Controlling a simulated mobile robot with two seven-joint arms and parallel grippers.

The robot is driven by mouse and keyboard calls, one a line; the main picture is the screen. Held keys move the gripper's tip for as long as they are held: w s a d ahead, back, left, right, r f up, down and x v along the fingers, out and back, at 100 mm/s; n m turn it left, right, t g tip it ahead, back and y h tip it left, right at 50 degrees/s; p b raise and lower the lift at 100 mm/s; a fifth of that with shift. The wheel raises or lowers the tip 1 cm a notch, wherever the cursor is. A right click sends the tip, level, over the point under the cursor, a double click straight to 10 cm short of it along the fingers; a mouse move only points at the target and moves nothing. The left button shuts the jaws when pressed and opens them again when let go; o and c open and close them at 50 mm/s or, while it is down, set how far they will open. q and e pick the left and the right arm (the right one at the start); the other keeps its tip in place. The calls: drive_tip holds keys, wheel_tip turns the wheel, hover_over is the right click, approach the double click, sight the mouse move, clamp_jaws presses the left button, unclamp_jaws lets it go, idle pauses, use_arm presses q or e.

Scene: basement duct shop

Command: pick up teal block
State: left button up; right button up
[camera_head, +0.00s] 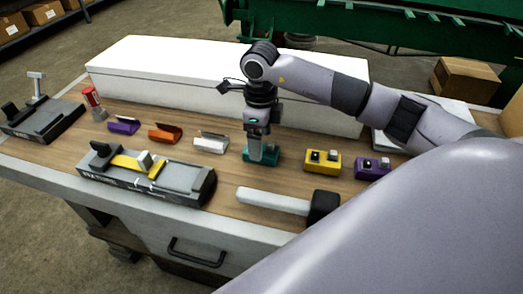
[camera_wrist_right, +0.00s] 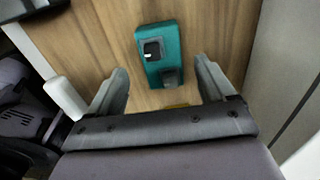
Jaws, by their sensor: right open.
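The teal block (camera_head: 271,157) sits on the wooden workbench, with a black switch and a grey knob on top. My right gripper (camera_head: 255,157) points straight down over it and hides part of it. In the right wrist view the teal block (camera_wrist_right: 160,48) lies ahead of and partly between the two spread fingers of the open right gripper (camera_wrist_right: 164,70), with a gap showing on both sides. I cannot tell how far the fingertips are above the bench. My left gripper is not in view.
A yellow block (camera_head: 322,162) and a purple block (camera_head: 371,167) stand to the right. A mallet (camera_head: 275,201) lies in front. A long white box (camera_head: 200,75) stands behind. White (camera_head: 210,142), orange (camera_head: 165,133) and purple (camera_head: 124,125) pieces and a grey fixture (camera_head: 185,183) are left.

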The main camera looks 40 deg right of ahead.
drive_tip(key=shift+d+f, duration=0.1)
drive_tip(key=shift+f, duration=1.7)
drive_tip(key=shift+w, duration=0.1)
drive_tip(key=c, duration=1.4)
drive_tip(key=shift+r, duration=0.15)
drive_tip(key=shift+c, duration=0.2)
